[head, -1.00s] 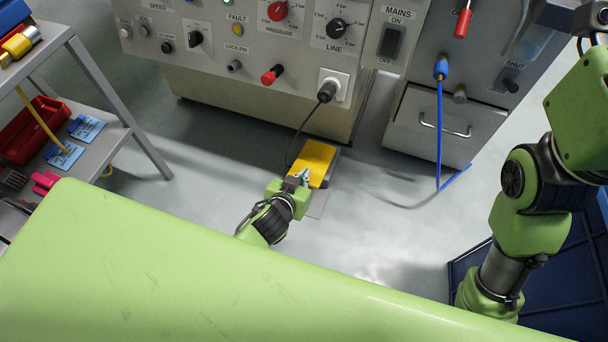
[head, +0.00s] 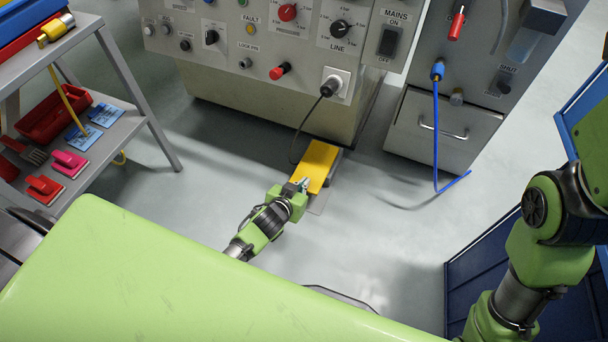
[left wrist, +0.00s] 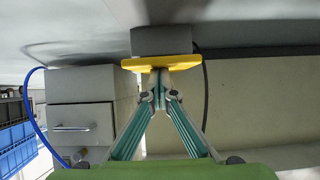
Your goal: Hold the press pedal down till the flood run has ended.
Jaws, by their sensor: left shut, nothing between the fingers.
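The yellow press pedal (head: 318,165) sits on the floor in front of the machine, on a grey base, with a black cable running up to a socket on the machine front. My left gripper (head: 303,184) is shut and empty, its fingertips at the pedal's near edge. In the left wrist view, which is upside down, the shut fingertips (left wrist: 159,74) meet at the edge of the yellow plate (left wrist: 190,62). I cannot tell whether they touch it or how far the pedal is pressed. My right arm shows at the right; its gripper is out of view.
The machine panel (head: 265,65) has knobs and an amber FAULT lamp (head: 249,29). A grey drawer unit (head: 440,130) with a blue hose (head: 436,135) stands right of the pedal. A shelf cart (head: 140,120) is at left, blue crates (head: 480,265) at right.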

